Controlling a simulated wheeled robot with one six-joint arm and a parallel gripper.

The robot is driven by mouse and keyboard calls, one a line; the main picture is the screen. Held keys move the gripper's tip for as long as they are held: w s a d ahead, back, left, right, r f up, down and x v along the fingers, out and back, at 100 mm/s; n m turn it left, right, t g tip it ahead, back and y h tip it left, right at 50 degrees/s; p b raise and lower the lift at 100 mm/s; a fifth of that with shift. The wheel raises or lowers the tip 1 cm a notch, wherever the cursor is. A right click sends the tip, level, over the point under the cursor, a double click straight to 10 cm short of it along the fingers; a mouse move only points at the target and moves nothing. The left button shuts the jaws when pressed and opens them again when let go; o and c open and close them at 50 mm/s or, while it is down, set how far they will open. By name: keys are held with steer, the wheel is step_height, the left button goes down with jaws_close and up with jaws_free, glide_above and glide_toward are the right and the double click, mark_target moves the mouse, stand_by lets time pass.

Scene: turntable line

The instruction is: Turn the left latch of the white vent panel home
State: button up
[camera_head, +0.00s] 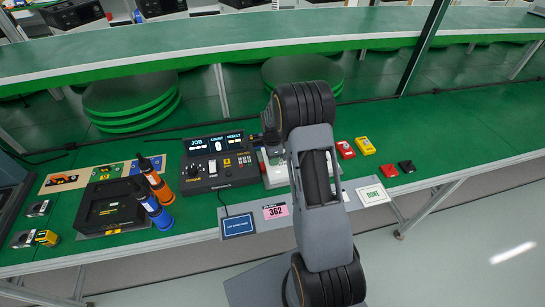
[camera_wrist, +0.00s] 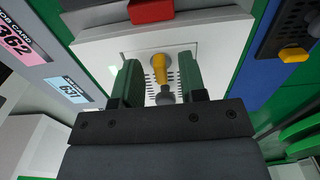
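The white vent panel (camera_wrist: 100,52) fills the middle of the wrist view, with small vent slots near its centre. A yellow latch (camera_wrist: 159,66) stands on it, its long side running roughly up and down in the picture. A grey knob-like part (camera_wrist: 166,97) shows just below it. My gripper (camera_wrist: 157,63) is open, its two green fingers on either side of the yellow latch with a gap to each. I cannot tell whether the latch is left or right. In the head view my arm hides most of the white panel (camera_head: 275,174) and my gripper.
A red part (camera_wrist: 151,10) sits at the panel's far edge. A dark console (camera_head: 220,172) with displays stands left of the panel. Red and yellow boxes (camera_head: 364,146) lie to the right. Blue and orange cylinders (camera_head: 155,203) stand left. The green bench is clear farther right.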

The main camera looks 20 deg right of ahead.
step_height(320, 180, up, 14)
steer(key=shift+b, duration=0.45)
steer(key=shift+f, duration=0.15)
stand_by(0.4)
